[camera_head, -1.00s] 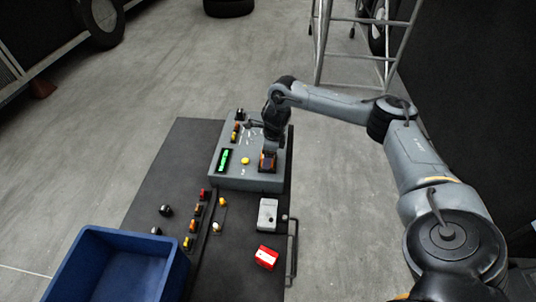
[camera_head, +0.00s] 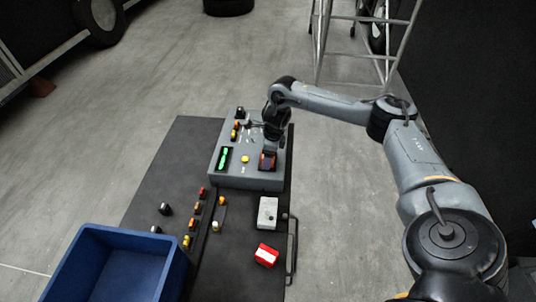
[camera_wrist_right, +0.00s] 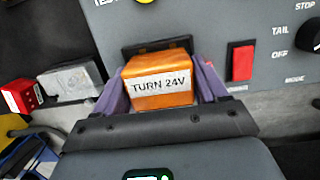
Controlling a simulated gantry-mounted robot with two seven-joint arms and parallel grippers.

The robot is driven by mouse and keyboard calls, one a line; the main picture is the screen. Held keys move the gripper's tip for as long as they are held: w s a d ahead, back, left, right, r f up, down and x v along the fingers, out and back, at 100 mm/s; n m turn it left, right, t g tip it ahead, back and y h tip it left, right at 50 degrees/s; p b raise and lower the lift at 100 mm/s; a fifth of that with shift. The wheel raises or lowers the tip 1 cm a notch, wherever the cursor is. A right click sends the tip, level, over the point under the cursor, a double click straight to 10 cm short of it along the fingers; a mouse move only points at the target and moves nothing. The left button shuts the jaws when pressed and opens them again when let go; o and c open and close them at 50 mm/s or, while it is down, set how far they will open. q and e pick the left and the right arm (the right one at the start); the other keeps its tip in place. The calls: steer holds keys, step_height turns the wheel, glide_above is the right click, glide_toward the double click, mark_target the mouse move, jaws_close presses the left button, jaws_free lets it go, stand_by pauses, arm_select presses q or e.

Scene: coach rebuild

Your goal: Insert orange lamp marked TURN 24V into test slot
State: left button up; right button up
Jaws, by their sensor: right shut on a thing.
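The orange lamp (camera_wrist_right: 158,80) shows its white label, TURN 24V, in the right wrist view. My right gripper (camera_wrist_right: 160,88) is shut on it, with one purple-grey finger on each side. The dark test slot (camera_wrist_right: 157,44) shows just beyond the lamp; I cannot tell how deep the lamp is in it. My left gripper is not in view.
The panel has a yellow button (camera_head: 245,159), a green display (camera_head: 224,158) and a red switch (camera_wrist_right: 242,62). A grey box (camera_head: 268,211), a red box (camera_head: 266,255) and several small lamps (camera_head: 194,223) lie on the dark table. A blue bin (camera_head: 92,232) stands front left.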

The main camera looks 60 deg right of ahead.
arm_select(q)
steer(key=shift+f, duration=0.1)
arm_select(e)
steer(key=shift+f, duration=0.15)
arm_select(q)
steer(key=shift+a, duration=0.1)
arm_select(e)
steer(key=o, duration=0.8)
steer(key=shift+o, duration=0.2)
steer(key=r+p, duration=0.2)
steer(key=r, duration=0.1)
steer(key=shift+s+d+p, duration=0.1)
steer(key=shift+s+p, duration=0.1)
steer(key=shift+p, duration=0.15)
steer(key=r+p, duration=0.4)
steer(key=r, duration=0.1)
steer(key=shift+s+d+r, duration=0.15)
steer(key=shift+s, duration=0.2)
steer(key=shift+s+r+p, duration=0.2)
steer(key=shift+r+p, duration=1.05)
steer(key=shift+r, duration=0.05)
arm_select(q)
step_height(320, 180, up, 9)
arm_select(e)
steer(key=shift+d, duration=0.1)
